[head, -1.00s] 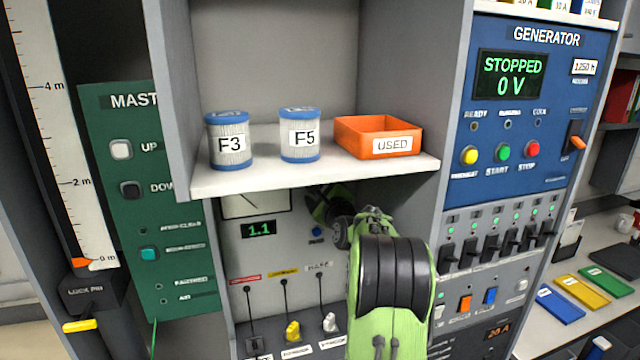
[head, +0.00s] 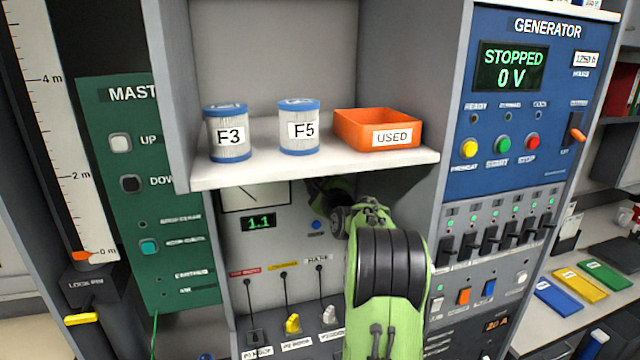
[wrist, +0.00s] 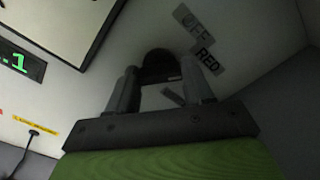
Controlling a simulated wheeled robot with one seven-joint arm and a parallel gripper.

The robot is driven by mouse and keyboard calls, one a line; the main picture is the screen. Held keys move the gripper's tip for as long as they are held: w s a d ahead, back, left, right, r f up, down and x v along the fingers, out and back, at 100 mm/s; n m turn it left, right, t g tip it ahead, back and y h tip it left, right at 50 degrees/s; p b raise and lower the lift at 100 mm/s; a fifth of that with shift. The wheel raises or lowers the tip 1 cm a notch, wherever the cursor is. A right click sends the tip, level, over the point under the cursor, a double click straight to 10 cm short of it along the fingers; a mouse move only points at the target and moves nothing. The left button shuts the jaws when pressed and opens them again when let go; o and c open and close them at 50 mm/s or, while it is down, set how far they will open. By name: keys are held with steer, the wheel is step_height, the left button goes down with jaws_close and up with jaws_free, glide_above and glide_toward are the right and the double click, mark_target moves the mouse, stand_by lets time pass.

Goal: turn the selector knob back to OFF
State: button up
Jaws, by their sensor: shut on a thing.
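The selector knob (wrist: 158,62) is a dark round knob on a grey panel in the wrist view. Labels reading OFF (wrist: 194,24) and RED (wrist: 207,59) sit to its upper right and right. Another small label (wrist: 173,97) shows between the fingers, too blurred to read. My gripper (wrist: 162,80) is shut on the knob, one finger on each side. The knob's pointer cannot be made out, so its setting is unclear. In the head view my green and black arm hides the knob.
A shelf (head: 300,178) with two filter cans, F3 (head: 228,135) and F5 (head: 298,128), and an orange USED tray (head: 360,140) overhangs my arm. Toggle switches (head: 293,322) stand left of it; the generator panel (head: 555,85) is at right. A side wall (wrist: 290,95) stands close right of the knob.

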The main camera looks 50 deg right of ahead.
steer(key=n+b, duration=0.3)
steer(key=n, duration=0.1)
steer(key=shift+f, duration=0.2)
steer(key=shift+n+b, duration=1.3)
steer(key=shift+n, duration=0.4)
steer(key=shift+r, duration=0.1)
steer(key=o, duration=1)
steer(key=shift+o, duration=0.2)
steer(key=b+v, duration=0.3)
steer(key=v, duration=1.2)
steer(key=shift+s+a+b, duration=0.15)
steer(key=shift+s+b, duration=0.15)
steer(key=shift+s, duration=0.05)
steer(key=shift+r, duration=0.1)
